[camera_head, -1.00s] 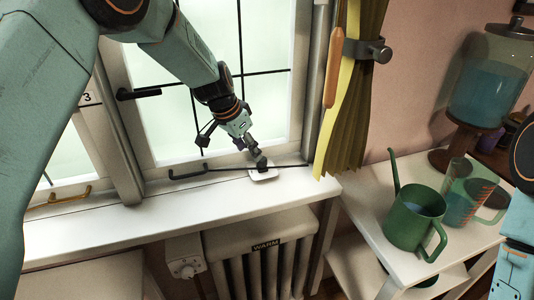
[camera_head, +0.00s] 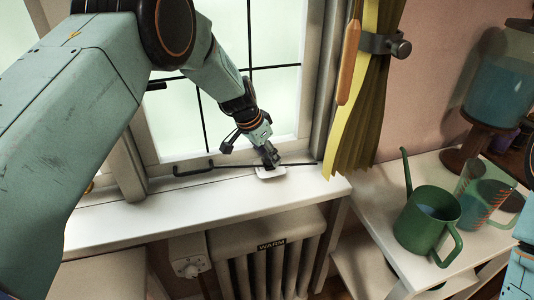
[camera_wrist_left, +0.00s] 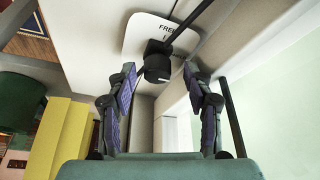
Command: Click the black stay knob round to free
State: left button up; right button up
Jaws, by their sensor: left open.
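The black stay knob (camera_wrist_left: 157,68) sits on a small white plate marked "FREE" (camera_wrist_left: 140,35), with a thin black stay bar (camera_wrist_left: 188,20) running past it. In the head view the white plate (camera_head: 270,173) lies on the window sill, and the knob is mostly hidden behind my gripper. My left gripper (camera_wrist_left: 160,90) is open, with one finger on each side of the knob and the tips a little short of it. It also shows in the head view (camera_head: 268,158) over the plate. The knob's exact pointing is hard to tell. My right gripper is not in view.
The white sill (camera_head: 200,203) runs under the window, above a radiator (camera_head: 265,255) marked "WARM". A curtain (camera_head: 365,110) hangs to the right. A green watering can (camera_head: 425,222) and a measuring jug (camera_head: 485,195) stand on a white shelf at right.

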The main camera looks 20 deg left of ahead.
pick_arm(q)
jog(key=shift+s+d+r, duration=0.25)
jog(key=shift+s+r, duration=0.1)
jog(key=shift+r, duration=0.05)
jog(key=shift+w+f, duration=0.2)
jog(key=shift+c, duration=1.2)
jog(key=shift+w+a+f, duration=0.15)
jog(key=shift+w+f, duration=0.1)
jog(key=c, duration=0.3)
jog(key=shift+s+r, duration=0.2)
jog(key=shift+r, duration=0.05)
jog(key=shift+c, duration=1.4)
grip_shut()
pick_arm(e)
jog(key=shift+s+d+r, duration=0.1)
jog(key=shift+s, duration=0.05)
